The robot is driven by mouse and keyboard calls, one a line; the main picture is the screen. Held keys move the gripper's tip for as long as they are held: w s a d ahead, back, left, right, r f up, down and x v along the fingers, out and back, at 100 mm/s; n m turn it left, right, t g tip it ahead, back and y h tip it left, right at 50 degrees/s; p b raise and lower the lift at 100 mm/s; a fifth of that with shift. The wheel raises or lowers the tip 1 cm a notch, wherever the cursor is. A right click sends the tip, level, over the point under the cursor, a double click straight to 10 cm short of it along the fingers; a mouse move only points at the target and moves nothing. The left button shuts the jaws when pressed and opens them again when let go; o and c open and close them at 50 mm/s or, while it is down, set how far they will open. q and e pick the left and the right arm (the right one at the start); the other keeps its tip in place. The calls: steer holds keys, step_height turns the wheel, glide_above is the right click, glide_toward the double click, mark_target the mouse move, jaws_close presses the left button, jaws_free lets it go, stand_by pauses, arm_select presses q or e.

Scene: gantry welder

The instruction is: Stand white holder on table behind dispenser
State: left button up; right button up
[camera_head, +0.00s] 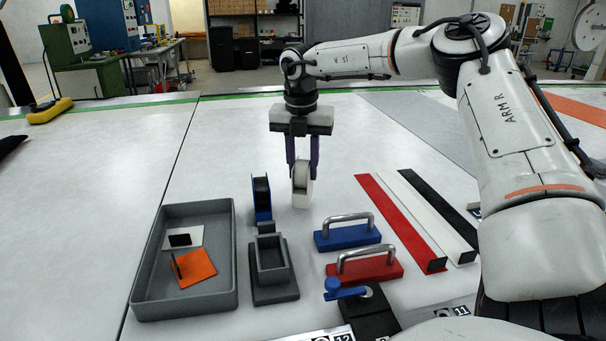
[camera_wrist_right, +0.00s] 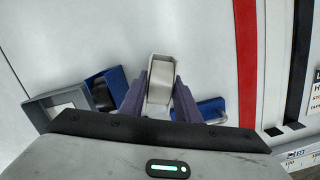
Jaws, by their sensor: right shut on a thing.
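The white holder (camera_head: 301,190) is upright between the fingers of my right gripper (camera_head: 302,168), which is shut on it. In the wrist view the white holder (camera_wrist_right: 160,82) shows as an open, hollow frame between the purple fingers of my right gripper (camera_wrist_right: 158,95). Its lower end is at or very close to the table; I cannot tell whether it touches. A grey stepped block with an open box top, which looks like the dispenser (camera_head: 272,282), stands nearer to me and to the left of the holder. My left gripper is not in view.
A blue holder (camera_head: 262,205) stands just left of the white one. A grey tray (camera_head: 228,290) with a white and an orange piece is at left. Blue (camera_head: 345,238) and red (camera_head: 375,270) handled blocks are nearer right. Long bars (camera_head: 395,220) lie right. The table behind is clear.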

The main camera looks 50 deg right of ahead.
steer(key=shift+f, duration=1.55)
steer(key=o, duration=1.1)
steer(key=shift+o, duration=0.2)
steer(key=r, duration=0.4)
steer(key=a+r, duration=0.1)
steer(key=r, duration=0.7)
steer(key=shift+s+a+r, duration=0.1)
steer(key=shift+s+a, duration=0.05)
steer(key=shift+s, duration=0.2)
